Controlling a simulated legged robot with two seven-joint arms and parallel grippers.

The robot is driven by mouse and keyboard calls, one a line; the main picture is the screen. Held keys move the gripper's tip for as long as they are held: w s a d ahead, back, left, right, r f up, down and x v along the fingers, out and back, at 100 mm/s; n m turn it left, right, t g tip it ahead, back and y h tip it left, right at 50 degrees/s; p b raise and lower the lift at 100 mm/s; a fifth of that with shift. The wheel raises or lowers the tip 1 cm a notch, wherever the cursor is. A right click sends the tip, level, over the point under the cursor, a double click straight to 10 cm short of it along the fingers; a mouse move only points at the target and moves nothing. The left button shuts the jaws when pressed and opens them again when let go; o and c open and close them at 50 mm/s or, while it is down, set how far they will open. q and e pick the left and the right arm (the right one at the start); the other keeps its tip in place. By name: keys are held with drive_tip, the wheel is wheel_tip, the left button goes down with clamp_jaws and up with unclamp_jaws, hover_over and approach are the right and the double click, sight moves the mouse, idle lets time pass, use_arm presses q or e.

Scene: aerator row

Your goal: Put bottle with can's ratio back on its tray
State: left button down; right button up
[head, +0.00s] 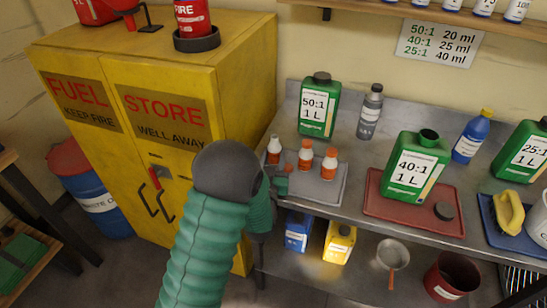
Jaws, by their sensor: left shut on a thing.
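A grey tray (323,198) at the left of the bench bears small bottles. One has a pale top (273,150), and two have orange caps, the middle bottle (305,155) and the right bottle (329,164). My left gripper (277,182) is at the tray's front left corner, partly hidden by my green-sleeved arm. It is shut on a small reddish thing (283,186), mostly hidden, so I cannot tell which bottle it is, if any. My right gripper is out of view.
Green 50:1 (318,104) and 25:1 (524,152) cans, a grey bottle (370,112) and a blue bottle (471,137) stand on the bench. A ratio sign (437,43) hangs behind. A yellow fuel cabinet (235,95) stands close on the left. Blue and yellow containers sit below.

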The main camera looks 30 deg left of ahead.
use_arm(q)
drive_tip(key=c, duration=1.2)
unclamp_jaws()
drive_tip(key=shift+o, duration=1.4)
drive_tip(key=shift+d, duration=0.25)
